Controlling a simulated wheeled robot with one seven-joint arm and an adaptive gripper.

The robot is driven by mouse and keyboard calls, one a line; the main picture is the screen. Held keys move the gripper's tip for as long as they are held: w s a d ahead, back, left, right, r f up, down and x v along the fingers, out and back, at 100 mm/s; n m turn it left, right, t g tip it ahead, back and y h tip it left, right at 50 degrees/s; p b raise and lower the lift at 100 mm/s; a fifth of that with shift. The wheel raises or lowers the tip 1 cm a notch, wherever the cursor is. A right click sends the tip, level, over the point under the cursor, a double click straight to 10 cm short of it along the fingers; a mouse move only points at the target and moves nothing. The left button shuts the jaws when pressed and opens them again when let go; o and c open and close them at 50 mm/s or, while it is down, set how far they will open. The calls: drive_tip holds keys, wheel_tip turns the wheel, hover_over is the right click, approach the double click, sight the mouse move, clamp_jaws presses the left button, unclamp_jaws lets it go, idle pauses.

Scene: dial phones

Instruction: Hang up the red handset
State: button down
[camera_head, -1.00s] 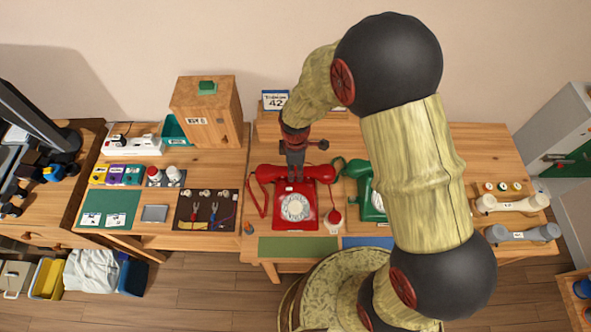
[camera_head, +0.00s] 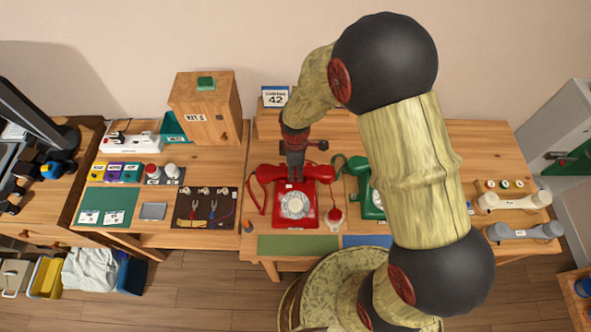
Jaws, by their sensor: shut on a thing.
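The red phone (camera_head: 296,212) with a pale dial sits on the table left of my arm. The red handset (camera_head: 266,173) lies crosswise over the top of the red phone, level from left to right, with its cord hanging at the left. My gripper (camera_head: 295,172) points down from above and is shut on the middle of the handset. The gripper hides the handset's middle and the cradle, so I cannot tell whether the handset rests fully in it. A green phone (camera_head: 369,203) stands to the right, partly hidden by my arm.
A small red-topped item (camera_head: 334,214) stands between the two phones. A white handset (camera_head: 513,201) and a grey handset (camera_head: 524,232) lie at the right. A wooden cabinet (camera_head: 205,108) stands at the back left. A green mat (camera_head: 298,245) lies in front of the red phone.

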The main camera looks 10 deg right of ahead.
drive_tip(key=c, duration=1.5)
unclamp_jaws()
drive_tip(key=shift+o, duration=0.2)
drive_tip(key=shift+r, duration=0.1)
wheel_tip(320, 180, up, 12)
